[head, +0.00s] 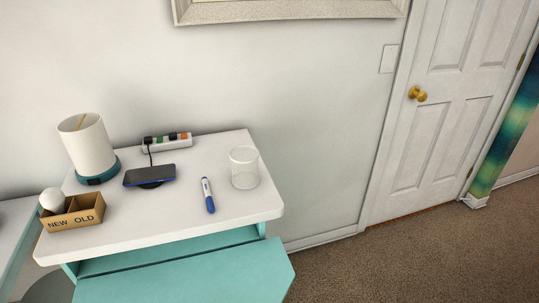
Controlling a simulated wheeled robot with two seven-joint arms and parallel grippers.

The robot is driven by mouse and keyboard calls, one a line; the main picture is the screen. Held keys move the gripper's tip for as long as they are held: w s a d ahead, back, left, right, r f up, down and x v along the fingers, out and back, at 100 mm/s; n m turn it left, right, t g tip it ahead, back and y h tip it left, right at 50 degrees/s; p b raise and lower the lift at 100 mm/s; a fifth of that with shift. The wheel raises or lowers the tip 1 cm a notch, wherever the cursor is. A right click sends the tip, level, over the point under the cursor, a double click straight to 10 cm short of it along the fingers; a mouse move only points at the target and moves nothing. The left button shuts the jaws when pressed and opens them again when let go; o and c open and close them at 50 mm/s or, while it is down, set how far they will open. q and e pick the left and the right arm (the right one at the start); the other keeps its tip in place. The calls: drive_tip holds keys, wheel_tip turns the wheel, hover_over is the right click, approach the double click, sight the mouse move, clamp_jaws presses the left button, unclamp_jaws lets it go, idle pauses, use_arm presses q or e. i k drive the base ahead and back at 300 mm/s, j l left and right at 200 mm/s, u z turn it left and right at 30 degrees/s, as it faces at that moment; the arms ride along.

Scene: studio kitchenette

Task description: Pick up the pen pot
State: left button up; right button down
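The pen pot (244,168) looks like a clear, see-through cylinder. It stands upright near the right end of the white tabletop (170,219) and looks empty. A blue and white marker pen (208,195) lies on the tabletop just left of the pot, apart from it. Neither of my grippers shows in the head view.
A phone on a charging stand (150,176), a power strip (167,142), a lamp (88,146) and a "NEW OLD" box (72,213) holding a white ball (52,199) occupy the tabletop's left and back. A teal panel (190,275) juts out below the front edge. Carpet (400,255) is clear at right.

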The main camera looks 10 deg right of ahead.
sight(244, 159)
drive_tip(key=i+l, duration=0.15)
drive_tip(key=l, duration=0.35)
drive_tip(key=i+l+u, duration=0.15)
drive_tip(key=l, duration=0.85)
drive_tip(key=i+u, duration=0.05)
